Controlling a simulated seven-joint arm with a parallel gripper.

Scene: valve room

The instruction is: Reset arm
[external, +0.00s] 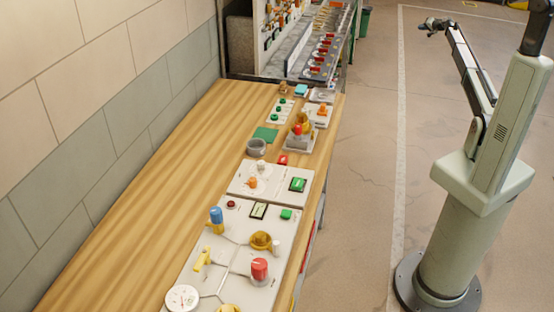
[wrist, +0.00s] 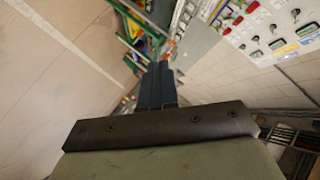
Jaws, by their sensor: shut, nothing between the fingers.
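My arm stands on a pedestal on the floor at the right of the external view. Its end, my gripper (external: 434,25), hangs over open floor near the top, well apart from the bench. In the wrist view, my gripper (wrist: 156,75) shows as two dark fingers close together, with nothing visible between them. The wooden bench (external: 110,205) carries grey valve panels with a blue knob (external: 216,215), a red knob (external: 260,269), a yellow lever (external: 202,258) and a white gauge (external: 182,298).
A tiled wall (external: 110,90) runs along the left of the bench. A rack with several red-handled parts (external: 325,45) stands beyond its far end, with a green bin (external: 365,20) behind. Open floor (external: 365,170) lies between bench and arm. The wrist view shows a control panel (wrist: 268,27).

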